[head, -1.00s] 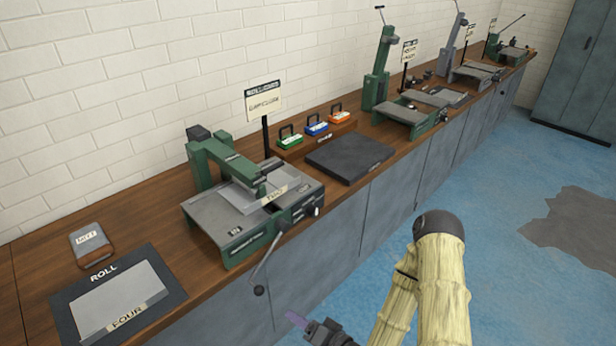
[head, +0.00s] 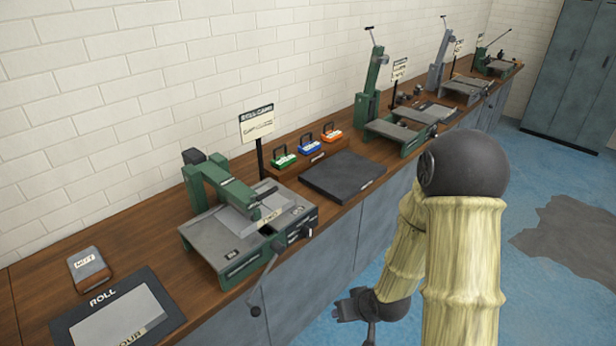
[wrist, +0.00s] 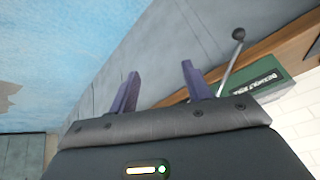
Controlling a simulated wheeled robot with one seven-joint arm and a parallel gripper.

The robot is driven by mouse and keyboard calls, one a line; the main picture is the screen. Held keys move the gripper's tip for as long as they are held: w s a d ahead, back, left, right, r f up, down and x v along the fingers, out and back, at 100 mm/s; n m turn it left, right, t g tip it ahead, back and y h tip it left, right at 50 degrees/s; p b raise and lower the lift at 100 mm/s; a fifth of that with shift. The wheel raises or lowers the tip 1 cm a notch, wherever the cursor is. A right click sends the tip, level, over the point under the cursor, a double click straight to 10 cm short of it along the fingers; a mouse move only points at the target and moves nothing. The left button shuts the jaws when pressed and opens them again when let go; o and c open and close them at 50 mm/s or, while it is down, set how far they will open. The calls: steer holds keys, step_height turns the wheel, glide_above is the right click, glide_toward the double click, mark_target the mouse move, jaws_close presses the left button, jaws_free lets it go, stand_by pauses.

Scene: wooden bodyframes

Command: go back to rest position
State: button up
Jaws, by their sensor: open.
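My gripper shows in the wrist view (wrist: 160,88) with its two purple fingers apart and nothing between them. It is in front of the grey cabinet fronts, with a lever and the green side of a machine beyond the right finger. In the head view my tan arm is raised at the lower right with its dark joint on top.
A wooden counter (head: 32,283) runs along the white brick wall. On it are a green press machine (head: 215,200) with a lever (head: 256,303) hanging over the front edge, a dark flat pad (head: 342,178), a ROLL tray (head: 75,325) and more machines behind. Blue floor (head: 540,185) is open at right.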

steer(key=s+d+r+m+g+h+p, duration=0.1)
steer(key=s+r, duration=0.3)
steer(key=r, duration=0.5)
steer(key=s+d+r+m+g+h+p, duration=0.1)
steer(key=s+d+r, duration=0.3)
steer(key=r, duration=0.5)
steer(key=shift+s+h+p, duration=0.15)
steer(key=shift+h+p, duration=0.25)
steer(key=shift+p, duration=0.3)
